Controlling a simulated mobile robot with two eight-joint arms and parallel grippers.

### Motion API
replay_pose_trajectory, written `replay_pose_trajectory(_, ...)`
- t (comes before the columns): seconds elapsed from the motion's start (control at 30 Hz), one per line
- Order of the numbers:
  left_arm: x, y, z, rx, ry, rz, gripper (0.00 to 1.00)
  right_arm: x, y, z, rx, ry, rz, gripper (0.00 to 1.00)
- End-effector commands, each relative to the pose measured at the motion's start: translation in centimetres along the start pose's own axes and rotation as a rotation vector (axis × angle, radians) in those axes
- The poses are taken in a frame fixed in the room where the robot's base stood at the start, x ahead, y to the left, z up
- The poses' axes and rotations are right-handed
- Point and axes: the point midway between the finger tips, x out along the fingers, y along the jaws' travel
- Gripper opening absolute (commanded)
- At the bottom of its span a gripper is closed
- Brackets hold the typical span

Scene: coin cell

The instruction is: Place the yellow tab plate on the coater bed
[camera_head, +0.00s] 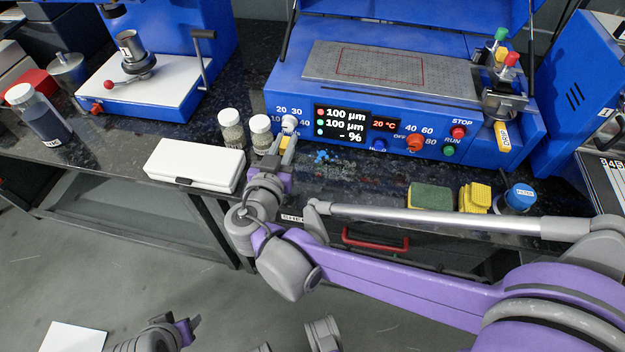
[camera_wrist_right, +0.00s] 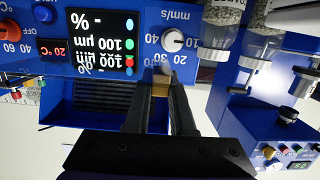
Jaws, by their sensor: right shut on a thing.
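The coater bed (camera_head: 460,78) is a grey speckled plate with a red rectangle outline on top of the blue coater, at the back centre-right. My right gripper (camera_head: 287,142) is in front of the coater's left end, below the bed's height. It is shut on the yellow tab plate (camera_head: 286,146), of which only a small yellow patch shows. In the right wrist view, a brownish-yellow piece (camera_wrist_right: 161,86) sits between the fingers, in front of the coater's panel. My left gripper (camera_head: 188,329) is low at the bottom left; its jaws are not clear.
A knob (camera_head: 289,122) and display (camera_head: 340,125) are on the coater front near my right gripper. Two jars (camera_head: 231,128) and a white case (camera_head: 196,165) are to its left. A clamp block (camera_head: 505,100) stands at the bed's right end. Sponges (camera_head: 430,196) lie on the bench.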

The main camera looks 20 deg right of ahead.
Motion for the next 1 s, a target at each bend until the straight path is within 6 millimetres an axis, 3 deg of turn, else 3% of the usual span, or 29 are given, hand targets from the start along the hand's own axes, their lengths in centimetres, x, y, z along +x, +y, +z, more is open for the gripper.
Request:
replay_pose_trajectory(0.2,1.7,0.0,0.6,0.000,-0.006,0.000,0.50,0.6,-0.1,3.5,-0.001,-0.001,0.000,0.00)
replay_pose_trajectory(0.63,3.9,0.0,1.3,0.000,-0.014,0.000,0.50,1.4,-0.1,8.9,-0.001,-0.001,-0.001,0.00)
replay_pose_trajectory(1.0,3.9,0.0,1.3,0.000,-0.014,0.000,0.50,1.4,0.0,9.5,0.000,0.000,-0.001,0.00)
